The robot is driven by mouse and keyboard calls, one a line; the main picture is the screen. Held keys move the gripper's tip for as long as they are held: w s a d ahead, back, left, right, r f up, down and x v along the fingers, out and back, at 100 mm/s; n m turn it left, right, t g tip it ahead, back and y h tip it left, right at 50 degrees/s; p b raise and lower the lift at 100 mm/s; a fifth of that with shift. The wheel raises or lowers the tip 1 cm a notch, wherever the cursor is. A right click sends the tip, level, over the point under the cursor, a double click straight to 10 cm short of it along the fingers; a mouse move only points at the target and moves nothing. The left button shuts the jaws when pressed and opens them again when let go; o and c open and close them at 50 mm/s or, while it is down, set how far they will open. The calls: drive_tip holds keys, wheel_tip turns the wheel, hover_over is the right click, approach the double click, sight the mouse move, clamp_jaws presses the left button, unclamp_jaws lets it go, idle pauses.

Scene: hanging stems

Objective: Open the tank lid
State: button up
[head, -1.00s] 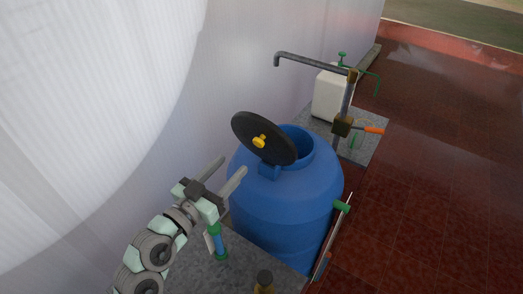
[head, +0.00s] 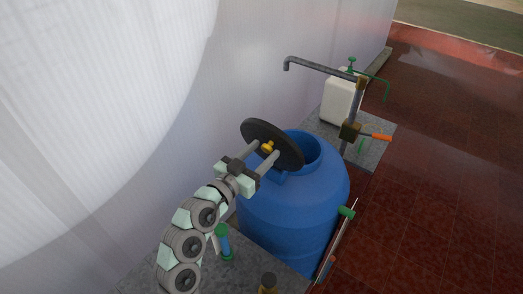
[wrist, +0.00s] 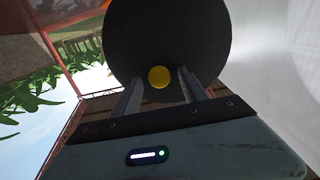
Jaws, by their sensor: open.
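The blue tank (head: 290,215) stands at the centre of the head view, its round mouth uncovered. Its black disc lid (head: 285,150) is tilted up on the mouth's left side, with a yellow knob (head: 267,147) on the face towards my gripper. My gripper (head: 266,151) is open, its two fingers reaching up to the lid on either side of the knob. In the wrist view the black lid (wrist: 170,40) fills the top middle, and the yellow knob (wrist: 159,77) sits between the open fingers. Whether the fingers touch the lid is unclear.
A pipe with an orange-handled valve (head: 375,137) and a white container (head: 341,98) stand behind the tank. A green-and-blue fitting (head: 223,240) and a dark-capped bottle (head: 268,283) are near the front. A pale wall is at left; red floor lies open at right.

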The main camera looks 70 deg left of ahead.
drive_tip(key=shift+c, duration=0.3)
clamp_jaws()
idle(0.3)
idle(0.8)
